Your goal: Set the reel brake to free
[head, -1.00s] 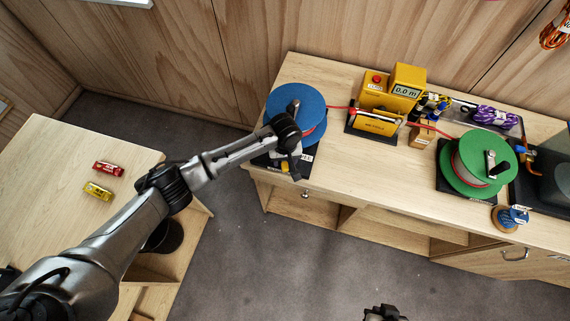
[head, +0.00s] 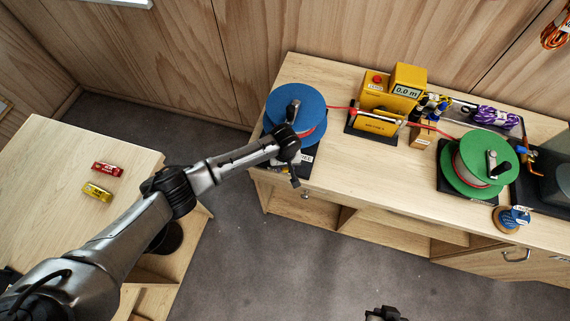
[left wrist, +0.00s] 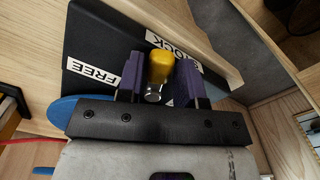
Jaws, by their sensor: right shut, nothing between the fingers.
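The reel brake is a lever with a yellow knob (left wrist: 160,66) on a dark plate (left wrist: 110,35) labelled FREE and LOCK in the left wrist view. The knob stands between the FREE label (left wrist: 93,71) and the LOCK label (left wrist: 186,56), nearer LOCK, whose end it covers. My left gripper (left wrist: 159,82) has its purple fingers closed around the knob, one on each side. In the head view the left gripper (head: 295,181) is at the front edge of the blue reel (head: 296,106), and the knob is hidden. My right gripper (head: 385,314) shows only partly at the bottom edge, shut and empty.
The yellow length counter (head: 392,88) stands right of the blue reel, with red cord running to the green reel (head: 480,163).

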